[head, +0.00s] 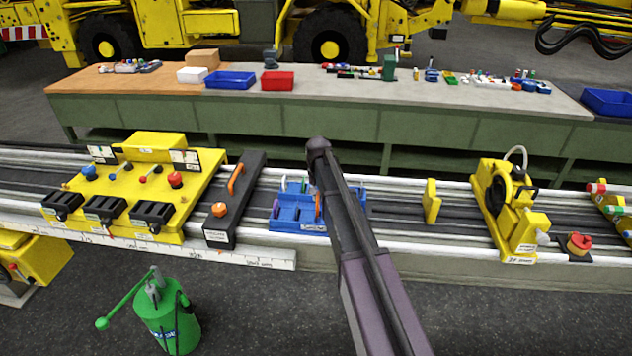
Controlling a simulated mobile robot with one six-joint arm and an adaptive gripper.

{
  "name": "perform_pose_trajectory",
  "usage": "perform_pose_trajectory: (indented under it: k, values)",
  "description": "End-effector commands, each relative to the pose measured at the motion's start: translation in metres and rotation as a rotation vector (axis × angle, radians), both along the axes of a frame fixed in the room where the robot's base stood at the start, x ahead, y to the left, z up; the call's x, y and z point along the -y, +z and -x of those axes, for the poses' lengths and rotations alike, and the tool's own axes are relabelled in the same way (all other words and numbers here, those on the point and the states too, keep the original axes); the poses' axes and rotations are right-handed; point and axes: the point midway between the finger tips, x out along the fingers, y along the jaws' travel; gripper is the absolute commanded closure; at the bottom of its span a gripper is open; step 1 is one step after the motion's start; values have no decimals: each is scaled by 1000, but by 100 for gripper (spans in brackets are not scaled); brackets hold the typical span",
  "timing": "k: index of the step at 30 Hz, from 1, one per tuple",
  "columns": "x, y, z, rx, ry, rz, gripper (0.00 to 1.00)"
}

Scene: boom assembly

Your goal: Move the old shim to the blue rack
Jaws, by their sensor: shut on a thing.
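The blue rack (296,214) sits on the long rail bench, left of the picture's middle. It has a white label on its front and holds a few slim coloured items, among them purple, green and orange ones. My dark arm crosses in front of it and hides part of its right side. My gripper cannot be made out; only arm links and a rounded joint show. I cannot pick out the old shim in this view.
A black block with orange handles (236,200) stands just left of the rack, beside a yellow control panel (140,185). To the right are an upright yellow plate (431,202) and a yellow machine unit (503,208). A green can (170,318) stands on the floor in front.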

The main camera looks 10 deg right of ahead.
Motion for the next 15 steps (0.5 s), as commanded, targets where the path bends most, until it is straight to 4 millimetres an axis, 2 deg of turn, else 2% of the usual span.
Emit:
perform_pose_trajectory:
  k: [15]
  values:
    - [-1, 55, 0, 0, 1, 0, 100]
